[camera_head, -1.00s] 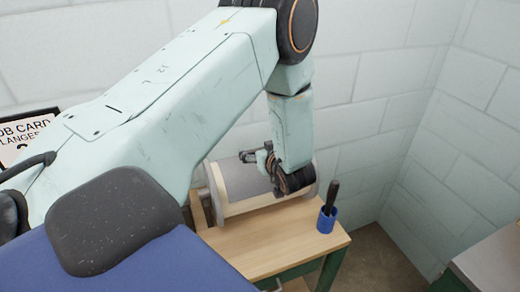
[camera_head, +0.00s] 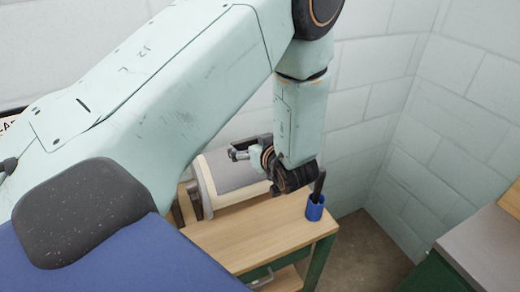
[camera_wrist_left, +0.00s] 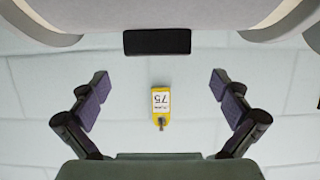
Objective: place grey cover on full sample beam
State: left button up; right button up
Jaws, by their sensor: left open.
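A cream beam (camera_head: 233,194) with pale round end flanges lies on the wooden bench at the back. A grey cover (camera_head: 232,172) lies over its upper side in the head view. My left gripper (camera_head: 238,154) is above the beam's top, its fingers pointing left. In the left wrist view my left gripper (camera_wrist_left: 158,82) is open with nothing between its fingers. A curved pale grey surface (camera_wrist_left: 160,12) between round flanges fills the top of that view. Part of the beam and cover is hidden behind my wrist. My right gripper is not in view.
A blue cup (camera_head: 315,208) with a dark-handled tool stands at the right of the wooden bench (camera_head: 255,238). The bench front is clear. A yellow tag (camera_wrist_left: 160,103) and a black rectangle (camera_wrist_left: 157,42) show in the wrist view. A grey-topped cabinet (camera_head: 485,245) stands at right.

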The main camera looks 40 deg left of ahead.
aim_at(245, 139)
pick_arm(q)
jog(key=v, duration=0.6)
dwell(0.7)
jog(key=x, duration=1.2)
jog(key=shift+a+f, duration=0.15)
jog(key=shift+f, duration=0.05)
jog(key=shift+w+f, duration=0.1)
jog(key=shift+f, duration=0.05)
jog(key=shift+d+r, duration=0.2)
jog(key=shift+r, duration=0.05)
